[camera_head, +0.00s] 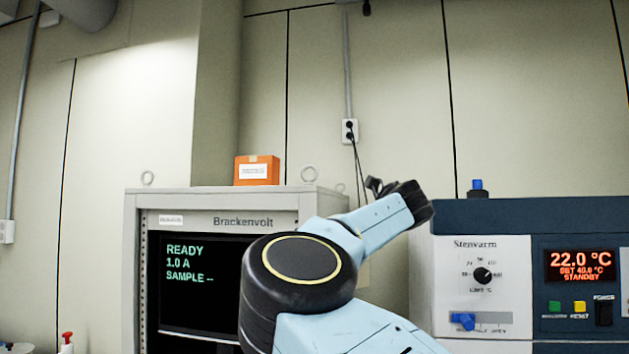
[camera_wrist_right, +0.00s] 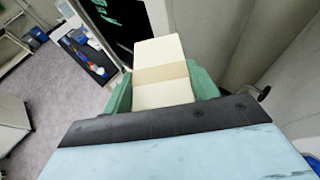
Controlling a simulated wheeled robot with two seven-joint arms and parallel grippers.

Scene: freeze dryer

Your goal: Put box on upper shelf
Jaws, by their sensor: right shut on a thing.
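A cream box (camera_wrist_right: 160,52) with a tan band across it shows in the right wrist view. My right gripper (camera_wrist_right: 163,80) is shut on it, with a green finger on each side. The box's far end sticks out beyond the fingers. In the head view my light-blue arm link and black joint stand in front of the cabinet, and I cannot make out the fingers or the held box there. My left gripper is in neither view. I cannot identify the upper shelf in these frames.
An orange box (camera_head: 257,170) stands on the grey Brackenvolt cabinet (camera_head: 225,201), which has lifting rings on top. A blue and white Stenvarm unit (camera_head: 486,262) stands at the right. A wall socket (camera_head: 350,131) with cables is between them. Open floor (camera_wrist_right: 62,90) shows in the wrist view.

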